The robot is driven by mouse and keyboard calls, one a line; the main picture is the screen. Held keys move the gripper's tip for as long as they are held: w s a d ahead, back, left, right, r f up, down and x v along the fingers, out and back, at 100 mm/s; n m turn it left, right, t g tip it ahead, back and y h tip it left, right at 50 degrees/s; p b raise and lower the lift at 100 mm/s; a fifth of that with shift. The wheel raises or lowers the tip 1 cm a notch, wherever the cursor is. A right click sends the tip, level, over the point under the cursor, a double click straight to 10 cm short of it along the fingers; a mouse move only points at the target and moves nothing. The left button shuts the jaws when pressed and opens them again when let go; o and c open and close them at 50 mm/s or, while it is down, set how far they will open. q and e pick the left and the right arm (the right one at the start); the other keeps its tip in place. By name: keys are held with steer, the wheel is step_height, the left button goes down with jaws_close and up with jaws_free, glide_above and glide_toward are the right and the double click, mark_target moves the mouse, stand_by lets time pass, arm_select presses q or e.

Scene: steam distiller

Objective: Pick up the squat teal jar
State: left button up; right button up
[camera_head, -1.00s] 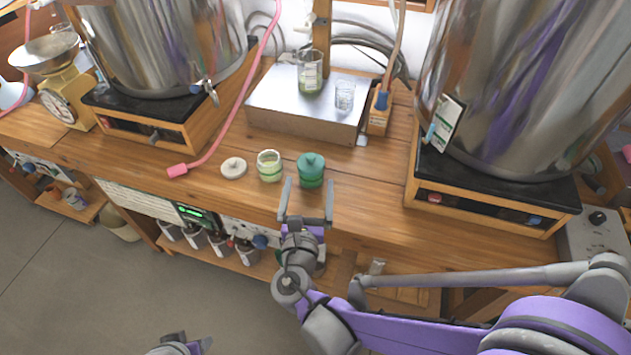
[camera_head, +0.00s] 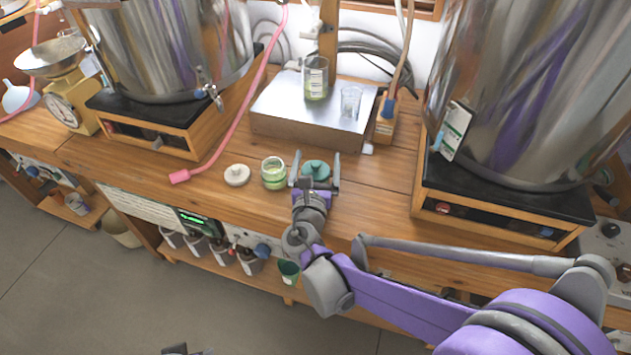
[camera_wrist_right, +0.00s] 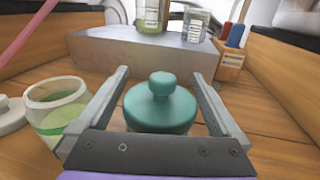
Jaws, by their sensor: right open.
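The squat teal jar (camera_head: 316,169) stands on the wooden bench with its knobbed lid on. In the right wrist view the jar (camera_wrist_right: 160,106) is upright between the two fingers, and its lower part is hidden behind the gripper's body. My right gripper (camera_head: 315,160) is open, with one finger on each side of the jar. In the wrist view the gripper (camera_wrist_right: 160,95) shows a gap between each finger and the lid. My left gripper (camera_head: 182,350) only just shows at the bottom edge of the head view, too cut off to read.
An open glass jar (camera_head: 273,173) with pale green contents stands close left of the teal jar, its white lid (camera_head: 237,175) beside it. Behind is a metal box (camera_head: 300,125) bearing two beakers. A pink hose (camera_head: 222,135) lies to the left. Bench to the right is clear.

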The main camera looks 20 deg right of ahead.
steer(key=c, duration=1.4)
